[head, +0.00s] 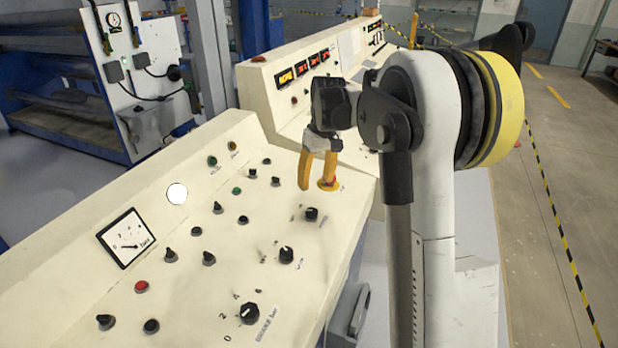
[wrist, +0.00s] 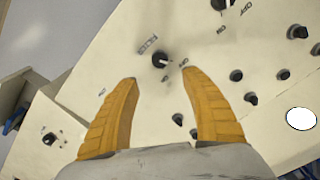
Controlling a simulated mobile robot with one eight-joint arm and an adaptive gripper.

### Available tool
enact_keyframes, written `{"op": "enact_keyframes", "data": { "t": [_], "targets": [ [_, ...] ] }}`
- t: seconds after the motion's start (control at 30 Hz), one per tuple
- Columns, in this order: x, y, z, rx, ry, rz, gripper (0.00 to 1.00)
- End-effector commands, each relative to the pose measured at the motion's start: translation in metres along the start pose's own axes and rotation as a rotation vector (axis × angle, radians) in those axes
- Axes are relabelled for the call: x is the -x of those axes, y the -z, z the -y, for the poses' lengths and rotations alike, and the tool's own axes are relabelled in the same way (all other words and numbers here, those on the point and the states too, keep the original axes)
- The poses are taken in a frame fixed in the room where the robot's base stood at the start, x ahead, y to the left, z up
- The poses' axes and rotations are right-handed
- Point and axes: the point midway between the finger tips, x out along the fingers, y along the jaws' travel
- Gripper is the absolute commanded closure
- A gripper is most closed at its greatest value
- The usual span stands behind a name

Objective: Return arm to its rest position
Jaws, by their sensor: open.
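My gripper (head: 318,186) hangs from my arm in the head view, with its two yellow fingers over the right part of the near control panel (head: 75,290). In the wrist view my gripper (wrist: 157,75) has its fingers spread wide apart, with nothing between them. A black knob (wrist: 161,59) labelled FILTER shows beyond the gap between the fingertips. The gripper looks apart from the panel, though how far above it I cannot tell. My arm hides part of the area behind it in the head view.
The near panel carries several black knobs, including a large one (head: 250,313), a red button (head: 141,286) and a square gauge (head: 126,238). A second console with red displays (head: 301,68) stands behind. Striped tape (head: 558,225) runs along the open floor at right.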

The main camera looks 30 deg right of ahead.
Motion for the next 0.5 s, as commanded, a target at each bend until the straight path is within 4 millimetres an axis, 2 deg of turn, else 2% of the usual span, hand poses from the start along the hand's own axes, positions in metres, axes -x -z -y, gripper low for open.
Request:
{"op": "enact_keyframes", "data": {
  "t": [0.27, 0.37, 0.5],
  "targets": [
    [0.004, -0.002, 0.004, 0.0, -0.003, -0.006, 0.45],
    [0.017, -0.011, 0.02, -0.002, -0.016, -0.028, 0.45],
    [0.047, -0.039, 0.062, -0.01, -0.048, -0.097, 0.45]
  ]
}}
